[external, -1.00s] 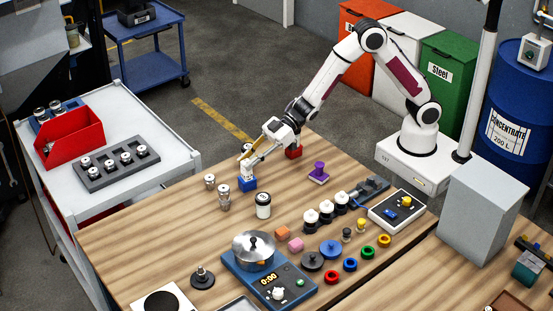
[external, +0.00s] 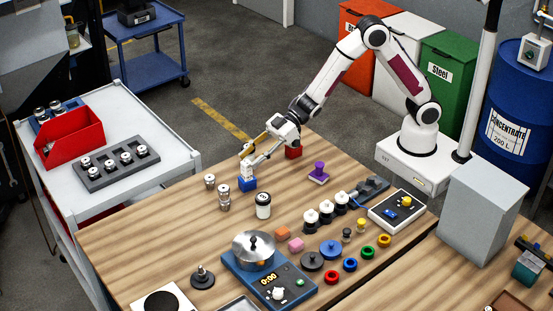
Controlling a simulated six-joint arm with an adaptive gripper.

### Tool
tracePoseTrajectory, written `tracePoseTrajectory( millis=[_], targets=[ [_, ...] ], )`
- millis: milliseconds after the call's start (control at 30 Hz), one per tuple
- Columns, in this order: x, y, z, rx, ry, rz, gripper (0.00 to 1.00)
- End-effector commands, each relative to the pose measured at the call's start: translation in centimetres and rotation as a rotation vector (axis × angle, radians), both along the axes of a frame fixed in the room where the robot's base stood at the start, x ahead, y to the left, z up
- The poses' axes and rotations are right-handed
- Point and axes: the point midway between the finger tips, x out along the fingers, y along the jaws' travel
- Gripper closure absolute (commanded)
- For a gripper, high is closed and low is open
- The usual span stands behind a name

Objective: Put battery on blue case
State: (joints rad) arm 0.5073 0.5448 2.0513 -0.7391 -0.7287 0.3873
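The blue case (external: 248,184) stands on the wooden table, left of the table's middle. A small white block-shaped piece, apparently the battery (external: 246,173), shows directly above it, seemingly resting on it. My gripper (external: 244,162) reaches down from the upper right, with its fingertips at the top of the white piece. The two fingers show apart, one yellowish and one grey. At this size I cannot tell whether they touch the white piece or are clear of it.
Metal cylinders (external: 224,198) and a white-and-black jar (external: 263,205) stand close in front of the case. A red block (external: 293,152) and a purple piece (external: 318,173) are to the right.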

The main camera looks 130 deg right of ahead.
Motion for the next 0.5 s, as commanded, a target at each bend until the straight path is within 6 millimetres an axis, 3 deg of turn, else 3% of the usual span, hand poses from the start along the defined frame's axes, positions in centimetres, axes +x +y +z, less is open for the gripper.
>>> tracePoseTrajectory(
  millis=[500],
  targets=[
    [-5.8,0.0,2.4,-0.002,0.0,-0.001,0.63]
  ],
)
